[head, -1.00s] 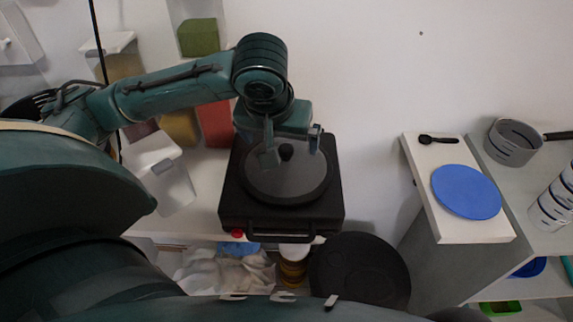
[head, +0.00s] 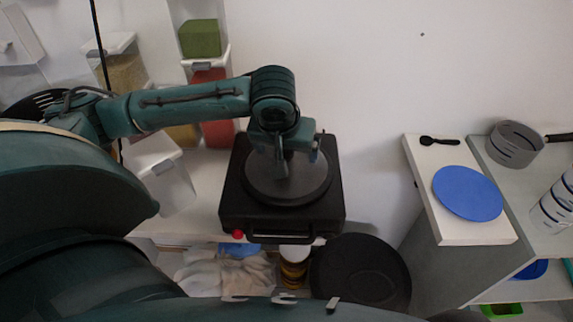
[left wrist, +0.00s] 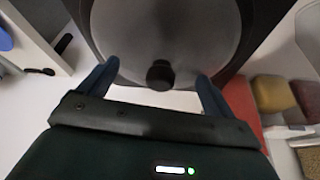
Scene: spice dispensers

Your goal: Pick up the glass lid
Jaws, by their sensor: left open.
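The glass lid (head: 262,187) is a round, greyish see-through disc with a dark rim, lying on a black portable stove (head: 235,208). In the left wrist view the lid (left wrist: 165,30) shows with its round black knob (left wrist: 160,75). My left gripper (head: 298,168) is open above the lid in the head view, and it hides the knob there. In the left wrist view its two blue fingertips (left wrist: 156,75) stand on either side of the knob, with gaps to both sides. Whether the fingers are down at the knob's height I cannot tell. My right gripper is not in view.
Spice dispensers (head: 205,38) hang on the wall behind and left of my arm. A white-lidded container (head: 165,180) stands left of the stove. A black round pan (head: 360,272) is below it. A blue plate (head: 467,193) lies on a shelf at right.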

